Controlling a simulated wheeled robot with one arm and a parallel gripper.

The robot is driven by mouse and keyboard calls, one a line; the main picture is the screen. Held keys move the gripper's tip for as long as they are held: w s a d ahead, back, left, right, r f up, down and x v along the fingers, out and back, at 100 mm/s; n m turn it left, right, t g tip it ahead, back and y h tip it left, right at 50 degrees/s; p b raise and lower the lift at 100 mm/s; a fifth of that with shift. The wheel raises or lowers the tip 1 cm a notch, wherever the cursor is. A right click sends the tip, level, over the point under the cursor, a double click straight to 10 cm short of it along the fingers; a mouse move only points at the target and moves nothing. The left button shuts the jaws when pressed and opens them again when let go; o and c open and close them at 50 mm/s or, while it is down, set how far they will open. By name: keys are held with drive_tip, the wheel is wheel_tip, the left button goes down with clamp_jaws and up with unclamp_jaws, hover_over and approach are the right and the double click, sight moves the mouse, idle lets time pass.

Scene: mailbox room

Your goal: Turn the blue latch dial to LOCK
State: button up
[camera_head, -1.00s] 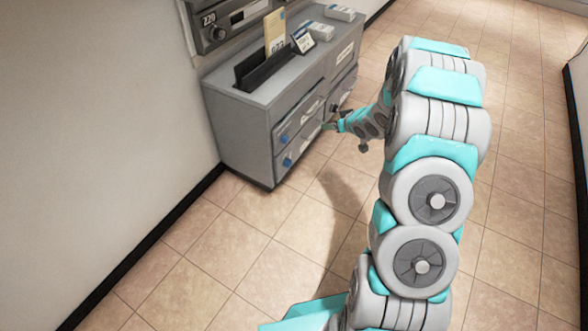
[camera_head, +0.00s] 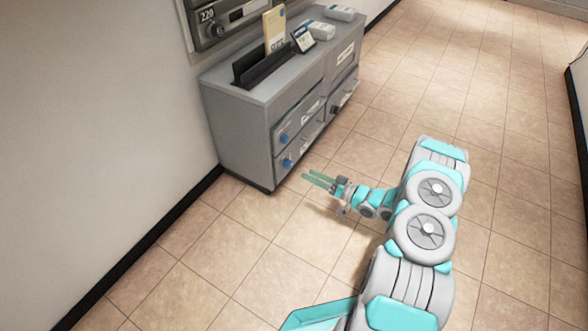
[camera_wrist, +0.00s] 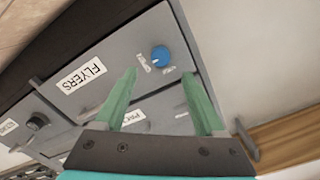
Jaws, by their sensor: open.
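The wrist view shows one blue dial (camera_wrist: 160,56) on the drawer labelled FLYERS. Small white labels sit beside this dial; its pointer direction is too small to tell. My gripper (camera_head: 308,175) is open and empty, just off the cabinet's lower near corner. In the wrist view my gripper (camera_wrist: 158,76) has its green fingers spread, with the dial beyond their tips and apart from them.
A black dial (camera_wrist: 37,120) sits on a neighbouring drawer. A black slotted holder (camera_head: 260,72) with a tan card and several small boxes stand on the cabinet top. The wall (camera_head: 100,120) is left of the cabinet. Tiled floor (camera_head: 400,100) on the right is clear.

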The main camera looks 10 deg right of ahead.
sight(290, 166)
drive_tip(key=shift+b+x, duration=0.5)
drive_tip(key=shift+x, duration=3.3)
clamp_jaws()
